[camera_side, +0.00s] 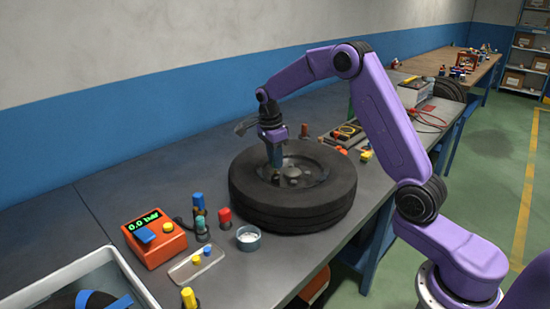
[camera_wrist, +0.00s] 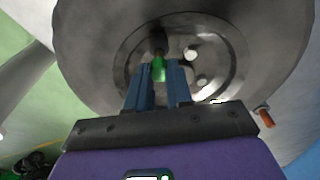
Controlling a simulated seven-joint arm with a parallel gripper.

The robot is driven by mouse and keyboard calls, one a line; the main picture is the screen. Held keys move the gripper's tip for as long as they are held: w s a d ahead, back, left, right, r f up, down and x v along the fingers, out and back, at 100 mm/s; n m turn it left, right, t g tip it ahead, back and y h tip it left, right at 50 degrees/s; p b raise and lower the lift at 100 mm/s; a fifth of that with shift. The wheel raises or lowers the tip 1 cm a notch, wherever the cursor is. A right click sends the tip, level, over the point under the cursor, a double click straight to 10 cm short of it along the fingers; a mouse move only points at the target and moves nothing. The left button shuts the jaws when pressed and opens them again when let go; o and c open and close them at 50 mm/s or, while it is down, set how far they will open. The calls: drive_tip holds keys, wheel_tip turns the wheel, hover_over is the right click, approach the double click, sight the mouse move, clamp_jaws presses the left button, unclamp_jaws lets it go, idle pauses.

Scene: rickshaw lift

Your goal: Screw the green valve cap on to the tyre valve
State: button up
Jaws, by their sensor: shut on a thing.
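The black tyre (camera_side: 292,212) lies flat on the grey bench, with its metal wheel facing up. My gripper (camera_side: 275,163) points down over the wheel's middle. In the wrist view, my gripper's blue fingers (camera_wrist: 160,78) are shut on the green valve cap (camera_wrist: 159,67). The dark tyre valve (camera_wrist: 158,42) stands in line with the cap, and the two look end to end. I cannot tell whether any thread is engaged. In the side view, the cap and valve are too small or hidden to make out.
An orange gauge box (camera_side: 154,238) stands at the front left. Several coloured caps, a small tray (camera_side: 196,262) and a round dish (camera_side: 248,238) are left of the tyre. Tools and a battery (camera_side: 414,91) are behind it on the right.

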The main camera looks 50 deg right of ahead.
drive_tip(key=shift+f, duration=0.95)
idle(0.8)
drive_tip(key=m, duration=0.6)
drive_tip(key=shift+g, duration=0.3)
drive_tip(key=m+y, duration=0.1)
drive_tip(key=m, duration=0.5)
drive_tip(key=shift+m, duration=0.3)
drive_tip(key=o, duration=0.6)
drive_tip(key=shift+c, duration=0.2)
